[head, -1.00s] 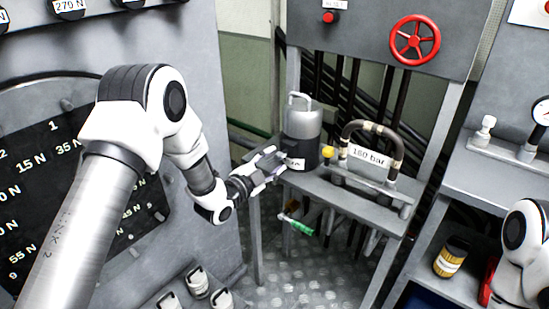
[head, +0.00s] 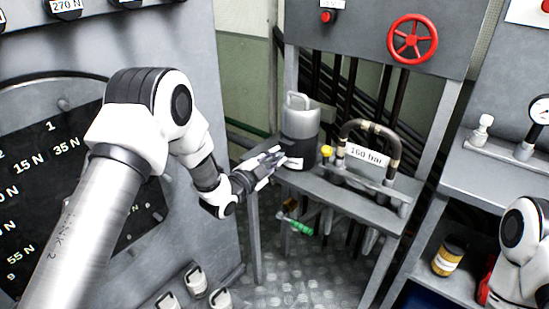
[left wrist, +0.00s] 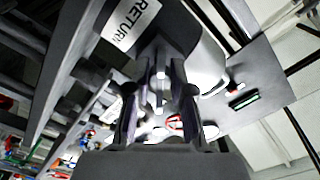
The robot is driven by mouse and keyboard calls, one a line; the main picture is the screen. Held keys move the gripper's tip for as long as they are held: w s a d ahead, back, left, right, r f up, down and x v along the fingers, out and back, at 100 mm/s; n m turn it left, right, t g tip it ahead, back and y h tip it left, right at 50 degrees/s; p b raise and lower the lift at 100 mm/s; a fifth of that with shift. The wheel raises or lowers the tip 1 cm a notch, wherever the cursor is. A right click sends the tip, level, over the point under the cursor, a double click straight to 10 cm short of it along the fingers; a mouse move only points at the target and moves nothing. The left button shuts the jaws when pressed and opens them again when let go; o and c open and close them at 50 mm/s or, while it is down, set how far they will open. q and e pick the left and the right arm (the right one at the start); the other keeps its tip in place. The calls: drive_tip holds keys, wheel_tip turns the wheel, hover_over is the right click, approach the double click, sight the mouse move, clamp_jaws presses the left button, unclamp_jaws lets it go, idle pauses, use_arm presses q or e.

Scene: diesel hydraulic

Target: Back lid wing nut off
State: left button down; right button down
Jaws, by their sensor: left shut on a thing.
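A canister with a light grey upper part, a loop handle and a dark lower part (head: 303,150) stands on the grey bench (head: 345,195) in the head view. In the left wrist view its dark side carries a RETURN label (left wrist: 131,24). My left gripper (head: 277,158) reaches the canister's left side. It is shut on a small silvery piece (left wrist: 160,78), which looks like the wing nut; its shape is mostly hidden between the fingers (left wrist: 160,100). My right gripper is out of view; only part of my right arm shows at the right edge.
A bent hose with a 160 bar tag (head: 366,154) and a yellow knob (head: 327,151) stand right of the canister. A green-handled valve (head: 300,227) hangs below the bench. A red handwheel (head: 412,38) is above. A grey panel (head: 225,120) is close on the left.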

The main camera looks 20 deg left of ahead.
use_arm(q)
drive_tip(key=n, duration=0.6)
drive_tip(key=shift+n, duration=0.4)
drive_tip(key=n, duration=0.3)
drive_tip(key=shift+n, duration=0.3)
drive_tip(key=n, duration=0.3)
drive_tip(key=shift+n, duration=0.3)
drive_tip(key=n+p, duration=0.1)
drive_tip(key=n, duration=0.5)
drive_tip(key=shift+r, duration=0.1)
drive_tip(key=n+p, duration=0.1)
drive_tip(key=n, duration=0.4)
drive_tip(key=shift+n, duration=0.3)
